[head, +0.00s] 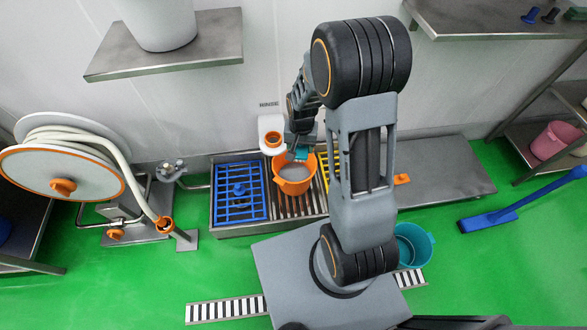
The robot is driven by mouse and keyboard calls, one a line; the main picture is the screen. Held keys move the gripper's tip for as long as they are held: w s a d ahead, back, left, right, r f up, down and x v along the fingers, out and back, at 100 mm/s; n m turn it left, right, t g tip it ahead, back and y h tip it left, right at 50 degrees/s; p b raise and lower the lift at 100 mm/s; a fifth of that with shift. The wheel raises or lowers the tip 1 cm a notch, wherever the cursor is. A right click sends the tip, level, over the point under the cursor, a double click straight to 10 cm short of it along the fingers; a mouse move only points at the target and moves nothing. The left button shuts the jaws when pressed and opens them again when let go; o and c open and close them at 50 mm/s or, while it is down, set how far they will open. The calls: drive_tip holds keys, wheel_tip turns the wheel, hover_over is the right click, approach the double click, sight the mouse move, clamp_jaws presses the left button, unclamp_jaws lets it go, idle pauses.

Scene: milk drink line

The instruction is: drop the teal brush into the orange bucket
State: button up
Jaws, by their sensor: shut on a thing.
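The orange bucket (294,189) stands on the slatted bench below the RINSE sign, with a greyish inside showing. My gripper (300,146) is at the back rim of the bucket in the picture, pointing down and partly hidden by my arm. It is shut on the teal brush (302,154), of which only a small teal part shows. The brush appears over the bucket's back right part. I cannot tell whether it is above the rim or touching it.
A blue rack (239,201) lies left of the bucket and a yellow rack (324,171) right of it, partly behind my arm. A white dispenser (271,126) is on the wall behind. A teal bucket (414,245) stands on the green floor. A hose reel (62,172) is at left.

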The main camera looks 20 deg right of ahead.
drive_tip(key=s+d+f+m+b, duration=0.25)
drive_tip(key=f+m+b, duration=0.25)
drive_tip(key=f+b, duration=0.35)
drive_tip(key=s+d+f+m+b, duration=0.25)
drive_tip(key=f+m+b, duration=0.25)
drive_tip(key=f+b, duration=0.35)
drive_tip(key=w+d+f+b, duration=0.3)
drive_tip(key=w+f+b, duration=0.3)
drive_tip(key=w+f, duration=0.7)
drive_tip(key=shift+w+d+f+m+b, duration=0.25)
drive_tip(key=shift+w+f+m+b, duration=0.05)
drive_tip(key=shift+f+b, duration=0.15)
drive_tip(key=shift+f, duration=0.65)
drive_tip(key=o, duration=1.2)
drive_tip(key=shift+c, duration=0.2)
drive_tip(key=shift+r, duration=0.1)
